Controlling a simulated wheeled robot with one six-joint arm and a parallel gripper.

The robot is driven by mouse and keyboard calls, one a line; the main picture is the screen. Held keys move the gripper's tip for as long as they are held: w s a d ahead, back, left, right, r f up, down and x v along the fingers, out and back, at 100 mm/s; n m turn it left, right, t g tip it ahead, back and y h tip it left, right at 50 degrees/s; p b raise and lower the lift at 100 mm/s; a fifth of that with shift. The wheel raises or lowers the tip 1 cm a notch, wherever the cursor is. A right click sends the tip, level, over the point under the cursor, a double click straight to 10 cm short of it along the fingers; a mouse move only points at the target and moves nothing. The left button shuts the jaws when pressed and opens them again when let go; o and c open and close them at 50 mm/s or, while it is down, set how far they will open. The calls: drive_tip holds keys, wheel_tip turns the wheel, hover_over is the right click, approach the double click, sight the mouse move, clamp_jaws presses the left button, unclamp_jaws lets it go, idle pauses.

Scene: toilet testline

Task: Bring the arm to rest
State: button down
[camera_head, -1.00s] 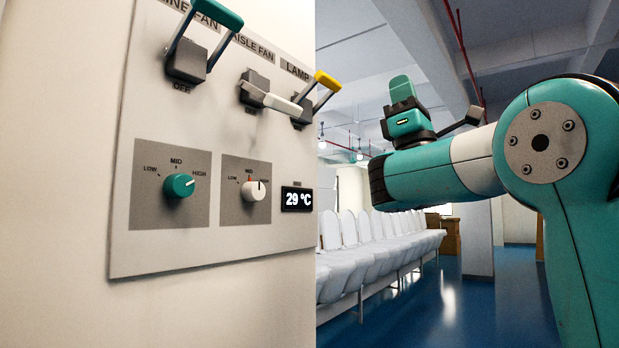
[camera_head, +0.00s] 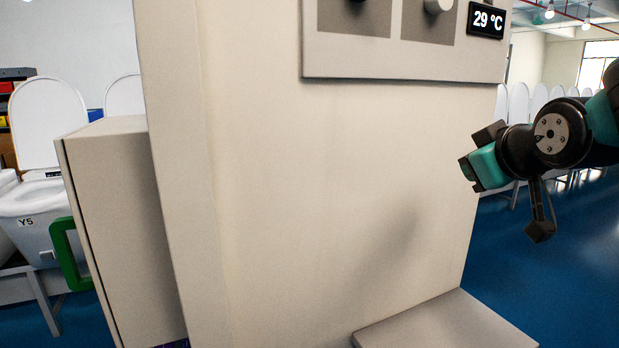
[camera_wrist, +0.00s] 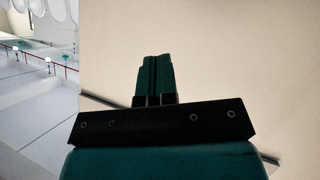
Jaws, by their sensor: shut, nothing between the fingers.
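My gripper (camera_head: 484,167) is teal and black at the end of my arm (camera_head: 560,135), at the right in the head view. It is in front of the right edge of the cream cabinet (camera_head: 300,190), below the level of the control panel (camera_head: 400,66). In the wrist view the two teal fingers (camera_wrist: 153,78) lie together, shut with nothing between them. The cabinet's cream surface fills most of the background there. I cannot tell the exact gap between gripper and cabinet.
A 29 °C display (camera_head: 487,20) and parts of two knobs show at the top. A box with a green handle (camera_head: 68,253) juts out at the left beside a white toilet (camera_head: 45,205). A low ledge (camera_head: 445,325) is at the cabinet's foot. Blue floor (camera_head: 585,250) is open at the right.

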drive_tip(key=s+a+f+g+y, duration=0.1)
drive_tip(key=s+a+f+g, duration=0.3)
drive_tip(key=s, duration=0.4)
drive_tip(key=s+a+f+n+g+y+b, duration=0.1)
drive_tip(key=s+a+f+g, duration=0.3)
drive_tip(key=s+f, duration=0.2)
drive_tip(key=s+a+f+g+y+b, duration=0.1)
drive_tip(key=s+a+f+g, duration=0.3)
drive_tip(key=s, duration=0.6)
drive_tip(key=shift+a+f+n+g+y, duration=0.2)
drive_tip(key=shift+f+n+g+y, duration=0.15)
drive_tip(key=shift+f+y, duration=0.35)
drive_tip(key=shift+f, duration=0.1)
